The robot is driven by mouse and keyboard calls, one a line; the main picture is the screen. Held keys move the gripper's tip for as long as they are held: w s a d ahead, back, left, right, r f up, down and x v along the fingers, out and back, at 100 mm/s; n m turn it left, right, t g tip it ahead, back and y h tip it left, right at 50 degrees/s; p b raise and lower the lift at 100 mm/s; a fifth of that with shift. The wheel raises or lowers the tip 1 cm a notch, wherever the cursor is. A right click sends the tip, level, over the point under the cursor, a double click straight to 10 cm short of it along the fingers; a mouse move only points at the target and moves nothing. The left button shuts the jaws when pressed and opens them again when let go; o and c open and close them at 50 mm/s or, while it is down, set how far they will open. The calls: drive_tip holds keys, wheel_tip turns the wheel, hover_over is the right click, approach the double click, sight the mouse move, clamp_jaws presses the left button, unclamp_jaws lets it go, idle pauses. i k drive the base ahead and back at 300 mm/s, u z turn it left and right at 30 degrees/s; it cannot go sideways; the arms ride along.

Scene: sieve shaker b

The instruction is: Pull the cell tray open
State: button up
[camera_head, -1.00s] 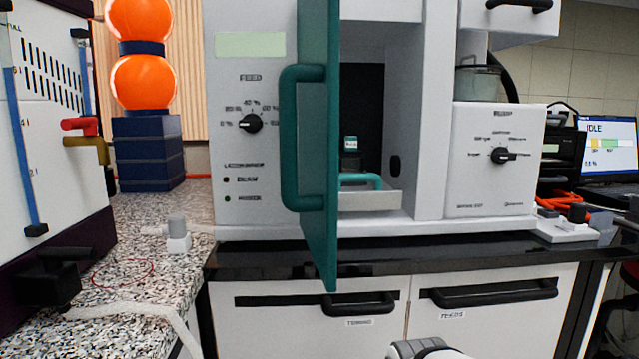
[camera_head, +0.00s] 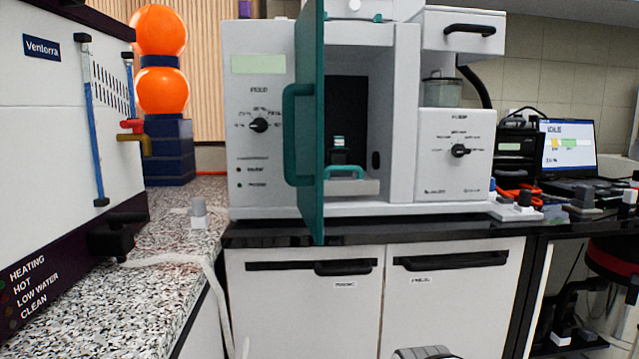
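The cell tray (camera_head: 352,188) is a pale, low tray with a teal handle (camera_head: 345,170), inside the open chamber of the white machine (camera_head: 403,120). It sits low in the chamber, and its left part is hidden behind the teal door. The teal door (camera_head: 311,130) stands swung open toward me, seen nearly edge-on, with a large teal handle (camera_head: 290,135) on its left side. A small dark item with a green and white top (camera_head: 339,148) stands behind the tray handle. My gripper is not in view; only a grey piece of my arm shows at the bottom edge.
A black worktop (camera_head: 400,229) carries the machine, above white drawers with black handles. A speckled counter (camera_head: 150,270) with a white machine (camera_head: 65,120) is at left. A laptop (camera_head: 568,150) and small items are at right. Space before the drawers looks clear.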

sight(338, 181)
drive_tip(key=k, duration=1.1)
drive_tip(key=z, duration=0.7)
drive_tip(key=i, duration=1.75)
drive_tip(key=u, duration=2.85)
